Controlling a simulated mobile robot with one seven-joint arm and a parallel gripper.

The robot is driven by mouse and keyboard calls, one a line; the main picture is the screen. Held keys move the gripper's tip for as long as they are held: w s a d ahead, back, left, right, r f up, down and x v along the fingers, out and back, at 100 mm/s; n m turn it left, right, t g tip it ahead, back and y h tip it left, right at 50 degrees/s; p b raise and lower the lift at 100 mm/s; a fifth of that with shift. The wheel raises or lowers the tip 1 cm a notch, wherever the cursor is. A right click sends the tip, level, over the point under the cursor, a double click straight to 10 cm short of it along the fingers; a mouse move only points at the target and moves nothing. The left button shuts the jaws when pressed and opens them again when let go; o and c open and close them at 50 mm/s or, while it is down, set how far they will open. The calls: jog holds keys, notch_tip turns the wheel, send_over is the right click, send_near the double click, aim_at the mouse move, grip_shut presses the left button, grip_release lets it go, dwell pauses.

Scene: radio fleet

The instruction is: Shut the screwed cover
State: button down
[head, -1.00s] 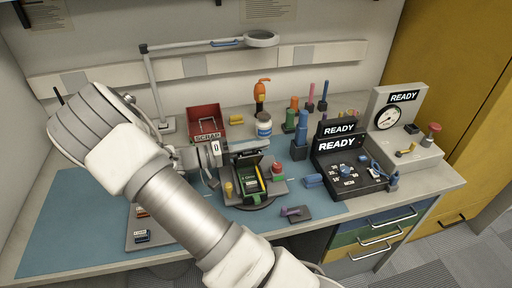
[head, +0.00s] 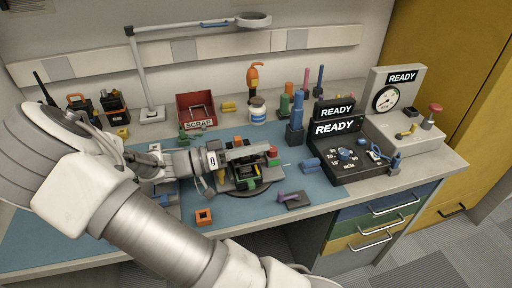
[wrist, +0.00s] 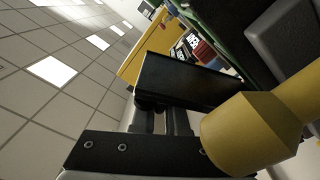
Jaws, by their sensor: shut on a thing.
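The radio (head: 246,172) sits in a grey fixture on a round dark base on the blue mat, partly hidden by my gripper. My gripper (head: 243,153) reaches in from the left, just above the radio. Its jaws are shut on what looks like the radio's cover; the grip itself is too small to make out. In the wrist view a flat dark panel (wrist: 185,82) lies in front of the jaws; I cannot tell whether it is cover or finger. A yellow cylinder (wrist: 258,130) is very close at the right, beside a dark green-edged body (wrist: 240,40).
A red SCRAP bin (head: 197,109), a white jar (head: 257,110) and a lamp stand behind. A black READY box (head: 345,155) is to the right. An orange square frame (head: 204,217) and a small dark block with a purple piece (head: 292,200) lie in front.

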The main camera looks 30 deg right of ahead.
dwell(0.4)
jog(key=c, duration=0.9)
grip_release()
jog(key=shift+c, duration=0.2)
jog(key=shift+p+v, duration=0.35)
jog(key=shift+v, duration=3.45)
jog(key=shift+c, duration=0.3)
